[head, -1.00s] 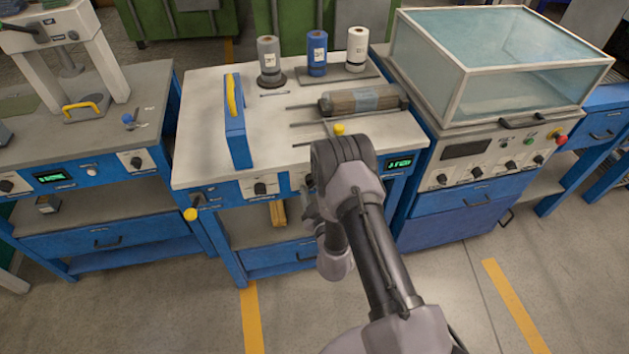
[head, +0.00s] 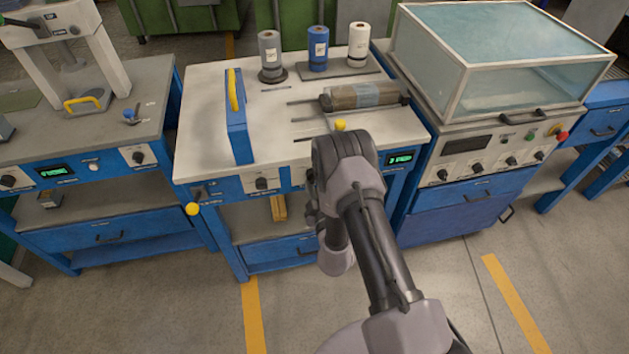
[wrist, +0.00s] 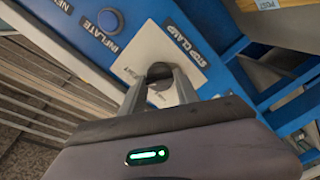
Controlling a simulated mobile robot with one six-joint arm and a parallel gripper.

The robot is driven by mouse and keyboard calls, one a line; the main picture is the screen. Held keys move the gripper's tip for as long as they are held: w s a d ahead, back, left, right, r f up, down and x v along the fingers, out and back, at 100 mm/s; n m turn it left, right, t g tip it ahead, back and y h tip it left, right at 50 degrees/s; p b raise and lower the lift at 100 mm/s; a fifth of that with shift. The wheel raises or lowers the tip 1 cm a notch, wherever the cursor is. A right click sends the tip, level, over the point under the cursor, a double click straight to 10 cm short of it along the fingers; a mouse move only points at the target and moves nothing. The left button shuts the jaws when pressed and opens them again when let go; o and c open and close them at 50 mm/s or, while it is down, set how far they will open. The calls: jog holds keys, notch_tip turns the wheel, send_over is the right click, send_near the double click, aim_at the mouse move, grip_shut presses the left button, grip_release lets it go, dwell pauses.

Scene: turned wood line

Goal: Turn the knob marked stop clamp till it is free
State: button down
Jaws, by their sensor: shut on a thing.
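The stop clamp knob (wrist: 159,72) is a dark round knob on a pale plate (wrist: 190,50) in the wrist view. The words STOP CLAMP are printed beside it on the blue panel. My gripper (wrist: 159,86) has one finger on each side of the knob and is shut on it. The fingers hide part of the knob and any pointer mark. In the head view, my arm covers the knob and my fingers at the front of the middle bench (head: 215,150).
A blue INFLATE button (wrist: 107,19) sits near the knob. On the bench top are a wrapped roll (head: 362,95), a blue upright frame with a yellow handle (head: 237,120) and several spools. A glass-topped cabinet (head: 500,60) stands close on the right.

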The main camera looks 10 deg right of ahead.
jog(key=n, duration=0.4)
jog(key=shift+n, duration=0.3)
jog(key=n, duration=0.3)
jog(key=shift+n, duration=0.3)
jog(key=n, duration=0.4)
jog(key=shift+n, duration=1.6)
jog(key=shift+w, duration=0.1)
jog(key=c, duration=0.9)
grip_release()
jog(key=shift+d, duration=0.1)
jog(key=shift+f, duration=0.15)
